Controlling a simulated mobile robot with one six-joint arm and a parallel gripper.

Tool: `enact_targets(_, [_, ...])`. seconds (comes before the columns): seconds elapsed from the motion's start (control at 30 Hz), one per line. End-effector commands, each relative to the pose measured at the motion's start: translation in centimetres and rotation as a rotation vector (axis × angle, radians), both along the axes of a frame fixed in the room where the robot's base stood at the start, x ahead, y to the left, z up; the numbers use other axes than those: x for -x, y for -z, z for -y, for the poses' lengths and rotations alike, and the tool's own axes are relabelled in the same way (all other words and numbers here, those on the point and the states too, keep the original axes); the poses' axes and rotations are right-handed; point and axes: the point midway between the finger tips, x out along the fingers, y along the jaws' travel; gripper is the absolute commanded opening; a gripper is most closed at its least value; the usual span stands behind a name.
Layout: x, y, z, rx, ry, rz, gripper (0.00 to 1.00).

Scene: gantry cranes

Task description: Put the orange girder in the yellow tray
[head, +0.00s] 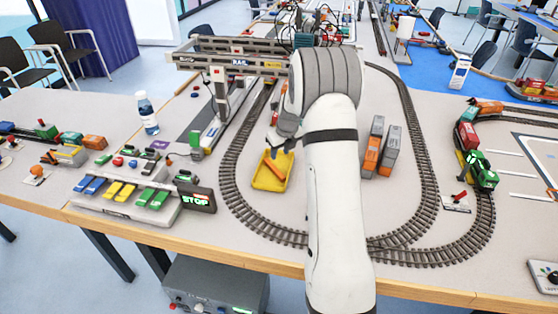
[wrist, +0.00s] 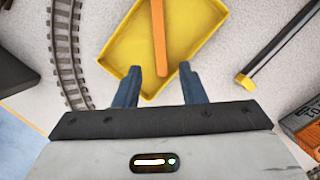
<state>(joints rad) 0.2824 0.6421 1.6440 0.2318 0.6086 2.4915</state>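The orange girder (wrist: 159,38) lies over the yellow tray (wrist: 118,52) in the wrist view, its near end inside the tray's outline. Its far end runs out of the top of that view. In the head view the girder (head: 278,167) shows inside the tray (head: 264,186), on the table within the track loop. My gripper (wrist: 160,78) is open, with its two dark fingers wide apart at the tray's near rim and nothing gripped between them. In the head view my gripper (head: 281,146) is just beyond the tray, partly hidden by my arm.
Railway track (head: 235,202) curves around the tray. Orange and grey containers (head: 372,150) stand to its right. A gantry crane (head: 240,65) stands behind. A dark bar with a yellow end (wrist: 246,81) lies right of the tray.

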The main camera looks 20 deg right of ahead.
Motion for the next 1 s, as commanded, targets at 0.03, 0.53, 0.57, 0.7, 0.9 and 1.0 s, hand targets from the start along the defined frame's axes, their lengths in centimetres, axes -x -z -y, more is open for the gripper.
enact_targets(0.03, [0.2, -0.7, 0.1, 0.001, 0.0, 0.001, 0.37])
enact_targets(0.53, [8.2, -10.3, -5.9, 0.21, -0.72, 0.029, 0.37])
enact_targets(0.57, [9.2, -11.0, -6.5, 0.236, -0.81, 0.032, 0.37])
enact_targets(0.7, [14.5, -14.0, -9.2, 0.353, -1.223, 0.044, 0.37])
enact_targets(0.9, [22.6, -16.5, -12.3, 0.515, -1.811, 0.06, 0.37])
enact_targets(1.0, [26.8, -17.0, -13.4, 0.593, -2.104, 0.065, 0.37])
